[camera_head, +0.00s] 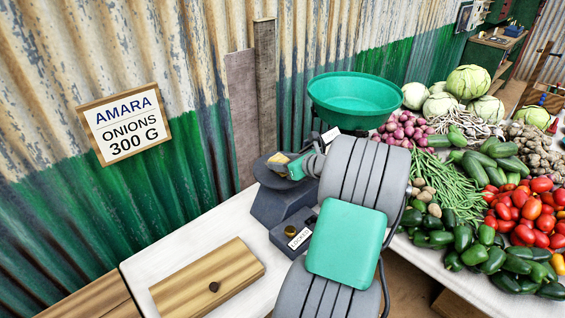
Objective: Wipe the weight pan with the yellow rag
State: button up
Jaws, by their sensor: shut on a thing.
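The weight pan (263,176) is a dark, shallow round plate on the left side of the balance, in the head view. The yellow rag (278,158) is a small pale-yellow piece at the pan. My gripper (289,167) reaches in from the right over the pan and is shut on the rag. My gripper and arm hide the pan's right part. I cannot tell whether the rag touches the pan's surface. The balance's dark grey body (275,205) stands below, partly hidden by my arm. The large green pan (355,97) is at its right and looks empty.
A dark block with a brass weight (291,231) and a white label sits in front of the balance. A wooden board (208,279) with a dark knob lies on the white counter (150,265). Vegetables, including tomatoes (525,210), fill the right. A sign (124,124) reads "AMARA ONIONS 300 G".

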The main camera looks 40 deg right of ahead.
jog(key=shift+f, duration=1.05)
